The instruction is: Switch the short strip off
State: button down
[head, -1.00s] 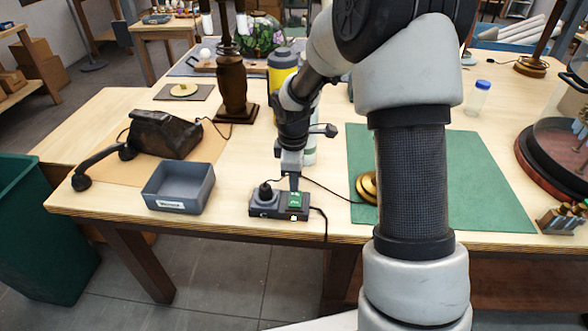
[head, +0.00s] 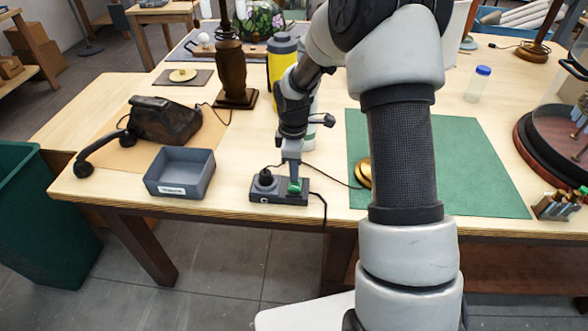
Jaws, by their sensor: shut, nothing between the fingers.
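The short strip (head: 277,197), a small dark grey block, lies near the front edge of the table. A black plug (head: 265,176) sits in its left end. The green switch (head: 294,186) is at its right end, partly hidden behind my fingers. My gripper (head: 294,178) is shut and empty, pointing down right at the switch; it looks to be touching it, but I cannot tell for sure. No lit spot shows on the strip.
A grey open tray (head: 180,187) stands left of the strip, with an old black telephone (head: 165,121) behind it. A green mat (head: 470,190) lies to the right, with a brass disc (head: 363,172) at its left edge. A dark cable (head: 324,207) hangs over the table's front edge.

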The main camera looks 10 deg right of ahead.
jog(key=shift+s+a, duration=0.1)
jog(key=shift+s, duration=0.05)
jog(key=shift+s+a+r, duration=0.15)
jog(key=shift+s+a, duration=0.05)
jog(key=shift+s, duration=0.35)
